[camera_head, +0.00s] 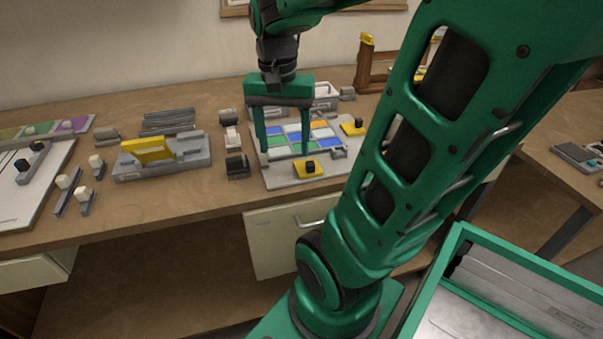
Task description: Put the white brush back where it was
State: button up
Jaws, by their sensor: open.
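My gripper (283,151) is open, pointing down, with its two green fingers spread over a grey board (284,181) of coloured glass panes. Nothing shows between the fingers. I cannot tell for sure which thing is the white brush. Several small grey pieces with whitish ends lie on the left of the table, among them one piece (66,190) and another (97,165). A small block with a whitish top (232,137) stands just left of the board, apart from my gripper.
Yellow pieces with black knobs sit on the board's front (309,168) and right side (352,127). A grey stand with a yellow part (150,150) is left of it. A dark block (237,166) stands between. Bare wood (190,205) runs along the front edge.

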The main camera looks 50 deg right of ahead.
jog(key=s+a+f+n, duration=0.2)
jog(key=s+f+n, duration=0.2)
jog(key=s, duration=0.4)
jog(key=shift+n+y, duration=0.3)
jog(key=shift+n, duration=0.5)
jog(key=shift+f, duration=0.1)
